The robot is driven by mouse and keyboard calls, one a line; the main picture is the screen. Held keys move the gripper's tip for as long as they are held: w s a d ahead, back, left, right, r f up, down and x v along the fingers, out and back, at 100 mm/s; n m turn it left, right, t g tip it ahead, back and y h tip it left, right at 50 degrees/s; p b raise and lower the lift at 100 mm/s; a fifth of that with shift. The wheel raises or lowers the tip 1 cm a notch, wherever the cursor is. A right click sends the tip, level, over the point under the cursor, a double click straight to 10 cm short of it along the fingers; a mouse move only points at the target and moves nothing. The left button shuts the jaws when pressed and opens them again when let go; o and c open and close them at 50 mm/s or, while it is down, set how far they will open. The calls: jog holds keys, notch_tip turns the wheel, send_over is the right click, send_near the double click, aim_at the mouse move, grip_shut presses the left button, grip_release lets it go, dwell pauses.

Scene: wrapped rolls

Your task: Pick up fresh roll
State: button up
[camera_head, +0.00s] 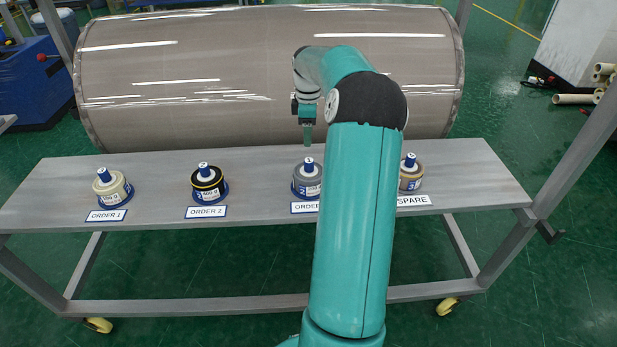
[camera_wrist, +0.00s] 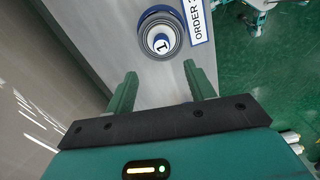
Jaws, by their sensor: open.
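Several small rolls with blue-and-white knobs stand upright on the grey shelf (camera_head: 257,170): a cream roll (camera_head: 115,190) at ORDER 1, a black-and-yellow roll (camera_head: 207,184) at ORDER 2, a grey roll (camera_head: 299,183) at the third place, and a tan roll (camera_head: 411,182) at SPARE, partly behind my arm. None is marked fresh. My gripper (camera_head: 308,138) is open and empty, pointing down just behind the grey roll. In the wrist view, the grey roll (camera_wrist: 173,49) with a knob marked 1 lies ahead of the open fingers (camera_wrist: 160,73), apart from them.
A huge wrapped cylinder (camera_head: 200,70) lies right behind the shelf, close to my gripper and forearm. Label plates (camera_head: 206,212) line the shelf's front. Grey cart posts (camera_head: 575,150) stand at the sides. Bare shelf lies between the rolls.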

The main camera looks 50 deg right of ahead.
send_over(309, 160)
notch_tip(309, 160, down, 6)
jog(key=shift+w+r, duration=0.1)
jog(key=shift+w, duration=0.05)
jog(key=shift+s+f, duration=0.2)
jog(key=shift+f, duration=2.55)
grip_shut()
